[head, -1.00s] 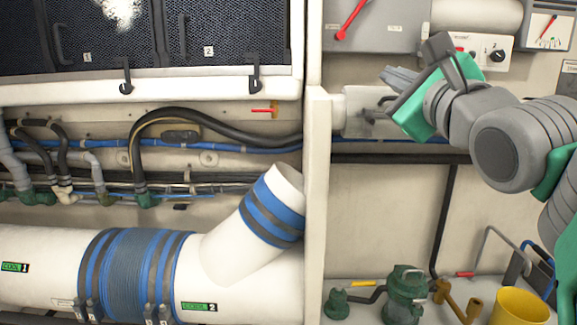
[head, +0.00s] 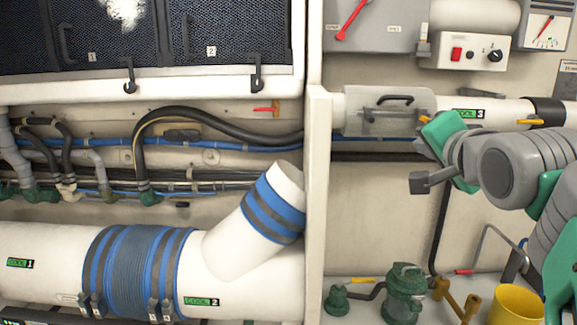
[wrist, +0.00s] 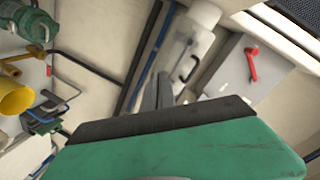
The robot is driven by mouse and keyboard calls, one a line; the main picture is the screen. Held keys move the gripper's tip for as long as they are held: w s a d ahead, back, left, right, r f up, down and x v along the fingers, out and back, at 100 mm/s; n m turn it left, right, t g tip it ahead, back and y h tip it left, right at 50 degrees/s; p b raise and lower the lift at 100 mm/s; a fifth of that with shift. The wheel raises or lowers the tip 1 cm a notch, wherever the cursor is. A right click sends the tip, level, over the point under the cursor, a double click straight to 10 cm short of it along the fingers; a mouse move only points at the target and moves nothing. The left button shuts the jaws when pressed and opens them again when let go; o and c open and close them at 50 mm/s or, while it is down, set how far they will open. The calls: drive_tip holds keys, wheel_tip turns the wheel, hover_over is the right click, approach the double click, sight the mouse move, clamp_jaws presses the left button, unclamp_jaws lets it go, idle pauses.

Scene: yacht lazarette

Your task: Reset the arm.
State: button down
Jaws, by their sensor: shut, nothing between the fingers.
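My gripper (head: 424,148) is at the right of the head view, in front of the wall below the white pipe. Its green body partly hides the fingers there. In the wrist view the two grey fingers (wrist: 162,92) lie close together, shut, with nothing held. They appear past the dark edge of my green gripper body. My grey and green arm comes in from the right side of the head view.
A clear canister (head: 388,112) with a black handle is close behind my gripper. A switch box (head: 463,52) is above. A green pump (head: 404,292), a brass fitting (head: 462,301) and a yellow bucket (head: 516,304) stand below. A white divider (head: 317,200) rises to the left.

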drive_tip(key=s+d+f+n+g, duration=0.2)
drive_tip(key=s+f+g, duration=0.1)
drive_tip(key=f, duration=0.6)
drive_tip(key=s+d+f+n+g+h, duration=0.1)
drive_tip(key=s+f+n+g, duration=0.15)
drive_tip(key=f, duration=0.75)
drive_tip(key=s+d+f+n+g, duration=0.2)
drive_tip(key=f+g, duration=0.1)
drive_tip(key=f, duration=0.6)
drive_tip(key=s+a+f+n+g+p, duration=0.1)
drive_tip(key=s+a+f+g, duration=0.15)
drive_tip(key=f, duration=0.25)
drive_tip(key=s+a+f+g, duration=0.1)
drive_tip(key=s+a+f, duration=0.1)
drive_tip(key=s+f, duration=0.3)
drive_tip(key=a+f+n+y+p, duration=0.1)
drive_tip(key=a+f+n, duration=0.1)
drive_tip(key=a, duration=0.7)
drive_tip(key=shift+a+f+n+y, duration=0.15)
drive_tip(key=shift+f+n+y, duration=0.25)
drive_tip(key=shift+n, duration=0.35)
drive_tip(key=shift+r, duration=0.1)
